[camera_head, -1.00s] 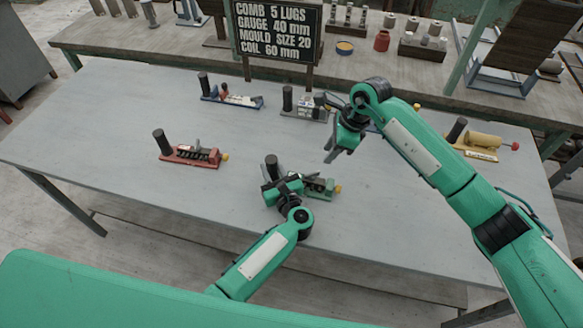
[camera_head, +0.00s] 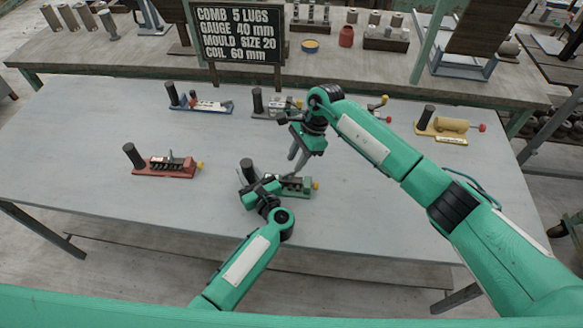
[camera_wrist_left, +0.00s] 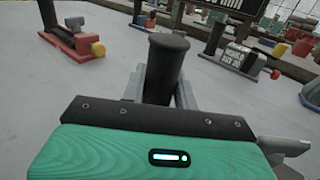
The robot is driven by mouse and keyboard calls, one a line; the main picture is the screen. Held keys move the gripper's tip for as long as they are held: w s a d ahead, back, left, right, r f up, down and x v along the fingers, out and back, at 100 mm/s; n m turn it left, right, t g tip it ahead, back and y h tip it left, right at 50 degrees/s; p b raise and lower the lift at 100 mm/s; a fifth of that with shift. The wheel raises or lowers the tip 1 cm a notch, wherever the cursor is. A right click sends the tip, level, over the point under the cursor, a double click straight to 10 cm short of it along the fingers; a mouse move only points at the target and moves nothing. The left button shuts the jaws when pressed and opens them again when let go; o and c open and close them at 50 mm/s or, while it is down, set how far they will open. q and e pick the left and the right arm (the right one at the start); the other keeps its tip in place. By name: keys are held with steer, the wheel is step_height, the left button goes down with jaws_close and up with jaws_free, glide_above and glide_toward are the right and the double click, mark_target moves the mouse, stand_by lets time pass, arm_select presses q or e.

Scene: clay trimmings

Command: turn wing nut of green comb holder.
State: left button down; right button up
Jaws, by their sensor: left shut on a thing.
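The green comb holder (camera_head: 296,187) lies on the grey table at the front middle, with a yellow knob (camera_head: 315,184) at its right end. I cannot make out its wing nut clearly. My left gripper (camera_head: 250,184) is shut on the holder's dark upright handle (camera_head: 246,168). In the left wrist view the dark handle (camera_wrist_left: 165,68) stands between my two grey fingers. My right gripper (camera_head: 297,160) is open and empty, fingers pointing down, just above the holder's comb part.
A red holder (camera_head: 165,168) lies to the left. A blue holder (camera_head: 202,106), a grey one (camera_head: 272,104) and a yellow one (camera_head: 446,126) stand along the back. A lettered sign (camera_head: 237,36) stands behind them. The table (camera_head: 90,130) is clear at the left.

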mark_target(290, 172)
steer(key=shift+x, duration=2.15)
steer(key=shift+c, duration=0.4)
jaws_close()
